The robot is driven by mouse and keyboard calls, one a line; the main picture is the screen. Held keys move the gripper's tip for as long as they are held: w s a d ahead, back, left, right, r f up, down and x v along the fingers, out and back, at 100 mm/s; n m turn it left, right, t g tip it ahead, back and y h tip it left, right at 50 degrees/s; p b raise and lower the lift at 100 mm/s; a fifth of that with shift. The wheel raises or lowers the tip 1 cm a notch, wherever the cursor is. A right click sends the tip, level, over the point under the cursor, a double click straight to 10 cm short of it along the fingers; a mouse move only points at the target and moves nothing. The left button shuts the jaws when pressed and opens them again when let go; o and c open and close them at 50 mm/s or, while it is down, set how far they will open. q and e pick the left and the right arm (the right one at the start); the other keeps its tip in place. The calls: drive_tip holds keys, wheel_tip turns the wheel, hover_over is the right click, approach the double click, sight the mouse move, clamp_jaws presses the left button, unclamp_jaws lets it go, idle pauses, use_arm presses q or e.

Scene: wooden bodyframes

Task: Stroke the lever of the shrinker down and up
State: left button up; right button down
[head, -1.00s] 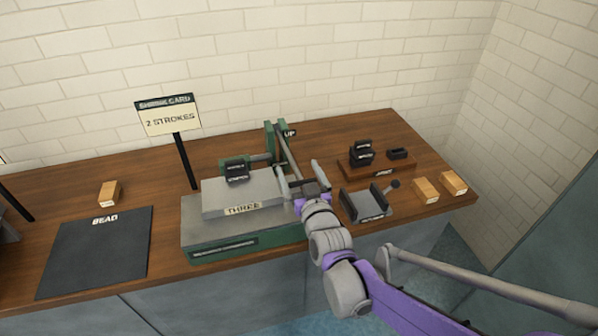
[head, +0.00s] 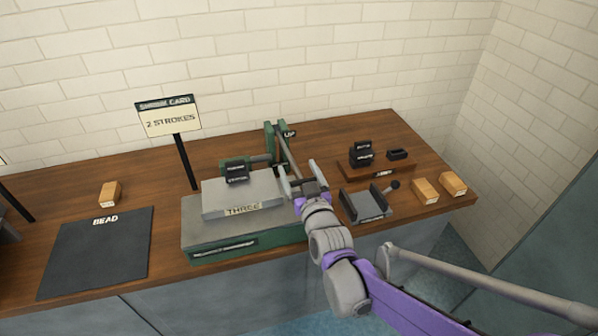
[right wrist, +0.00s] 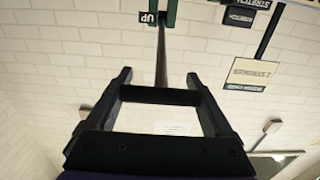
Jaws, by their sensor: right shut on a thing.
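The shrinker (head: 245,232) is a green machine on the wooden bench with a grey top block (head: 243,200) labelled THREE. Its lever (head: 286,155) slopes from the green upright post (head: 269,143) toward the front. A sign reading UP (head: 290,133) is beside the post top. My right gripper (head: 300,176) is shut on the lever's dark grip at the right side of the machine. In the right wrist view the black grip (right wrist: 160,96) lies across between the two fingers, with the lever rod (right wrist: 161,55) running away behind it. My left gripper is out of view.
A card (head: 168,116) reading 2 STROKES stands behind the machine. A dark BEAD mat (head: 98,255) lies left. A grey holder (head: 366,205) stands right of my gripper, with a wooden stand (head: 375,170) behind it and wooden blocks (head: 425,190) farther right.

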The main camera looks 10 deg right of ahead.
drive_tip(key=w+r+p, duration=0.1)
drive_tip(key=r, duration=0.1)
drive_tip(key=r+p, duration=0.2)
drive_tip(key=r, duration=0.1)
drive_tip(key=w+r+p, duration=0.1)
drive_tip(key=r, duration=0.2)
drive_tip(key=shift+w, duration=0.3)
use_arm(q)
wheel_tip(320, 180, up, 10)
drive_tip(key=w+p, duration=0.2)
drive_tip(key=p, duration=0.1)
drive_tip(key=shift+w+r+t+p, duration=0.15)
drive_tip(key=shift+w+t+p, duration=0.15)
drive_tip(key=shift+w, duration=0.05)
use_arm(e)
drive_tip(key=w+r, duration=0.6)
drive_tip(key=r, duration=0.2)
drive_tip(key=shift+w+a, duration=0.15)
drive_tip(key=shift+w, duration=0.15)
unclamp_jaws()
drive_tip(key=shift+w+f, duration=0.15)
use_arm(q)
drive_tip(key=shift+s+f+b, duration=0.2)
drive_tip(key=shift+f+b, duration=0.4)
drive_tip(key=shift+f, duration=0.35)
use_arm(e)
drive_tip(key=s, duration=1)
drive_tip(key=shift+s, duration=0.15)
